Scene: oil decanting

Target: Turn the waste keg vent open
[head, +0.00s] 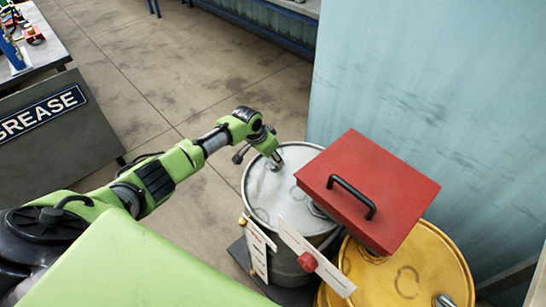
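A grey steel keg (259,194) with a pale round lid stands right of centre. A yellow drum (445,265) stands to its right. Labels do not read clearly, so I cannot tell which is the waste keg. A small metal fitting (277,161) shows at the far edge of the grey lid; I cannot tell whether it is the vent. My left gripper (268,147) is over that edge, close to the fitting. Whether it touches the fitting, and whether its fingers are open, is unclear. My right gripper is out of view.
A red box (375,180) with a black handle covers part of both drums. White tags with a yellow knob (243,222) and a red knob (307,262) stand in front. A blue wall panel (425,90) rises behind. A GREASE-marked bench (45,120) is left; open floor lies between.

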